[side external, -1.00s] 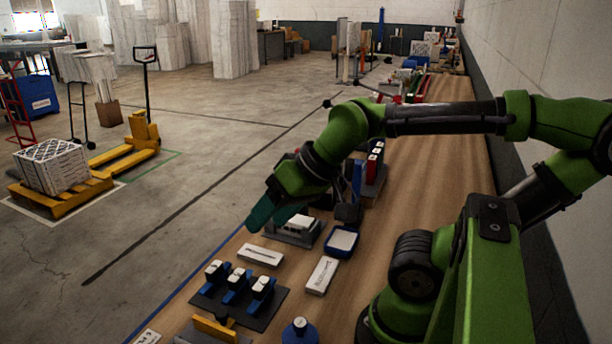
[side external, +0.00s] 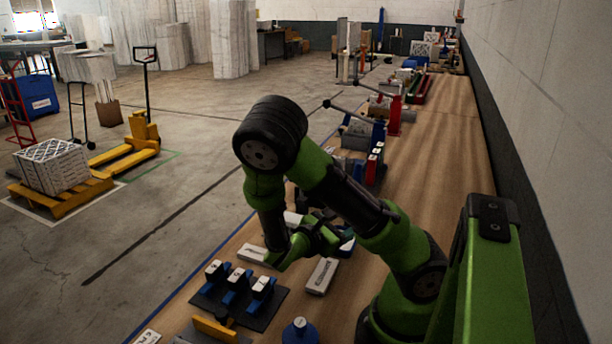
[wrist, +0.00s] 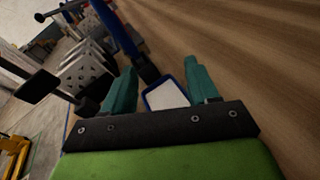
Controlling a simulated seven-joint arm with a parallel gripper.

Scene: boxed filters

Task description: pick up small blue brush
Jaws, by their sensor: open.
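I cannot make out a small blue brush for certain in either view. My gripper (wrist: 160,72) is open, its two teal fingers spread with nothing held between them. In the side view my gripper hangs low over the table, and its fingertips are hard to make out. A blue-rimmed tray with a white inside (wrist: 166,96) shows between the fingers in the wrist view, apart from them. In the side view the same tray (side external: 347,247) is mostly hidden behind my arm.
A dark mat with several blue, white-topped pieces (side external: 236,280) lies near the table's left edge. A white box (side external: 321,276) lies right of my gripper, and another (side external: 251,253) left of it. A blue round-bodied item (side external: 300,331) stands at the front. Bare wood lies to the right.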

